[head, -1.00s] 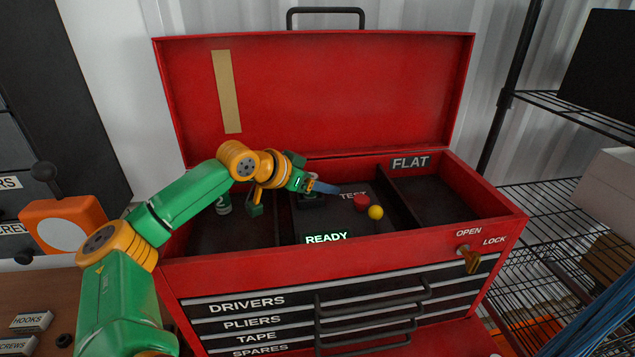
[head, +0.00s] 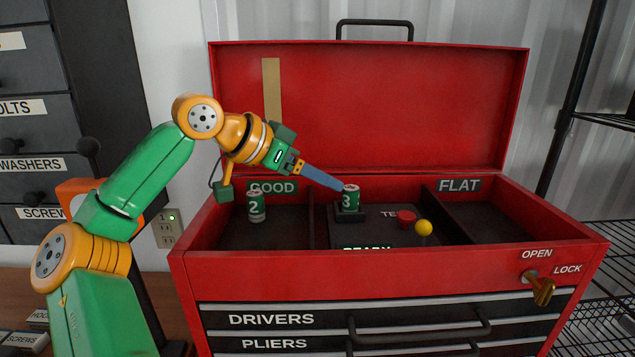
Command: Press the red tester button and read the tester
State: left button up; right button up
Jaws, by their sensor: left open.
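The red tester button (head: 406,217) sits on the dark tester (head: 385,234) in the middle compartment of the open red toolbox. The tester's lit display (head: 368,248) is partly hidden by the box's front wall; it read READY a second ago. A green battery marked 3 (head: 350,198) stands upright in the tester's black holder (head: 349,215). My left gripper (head: 340,187) is open, with its bluish fingers close to the top of battery 3; I cannot tell whether they touch it. My right gripper is out of view.
The compartment by the FLAT label (head: 458,185) looks empty. The raised lid (head: 400,110) stands behind. A brass latch (head: 540,289) sticks out at the front right.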

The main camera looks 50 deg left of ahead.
aim_at(406, 217)
jog(key=k+l, duration=0.25)
jog(key=l, duration=0.15)
jog(key=k+l, duration=0.55)
jog(key=l, duration=0.25)
jog(key=k+l, duration=0.25)
jog(key=l, duration=0.2)
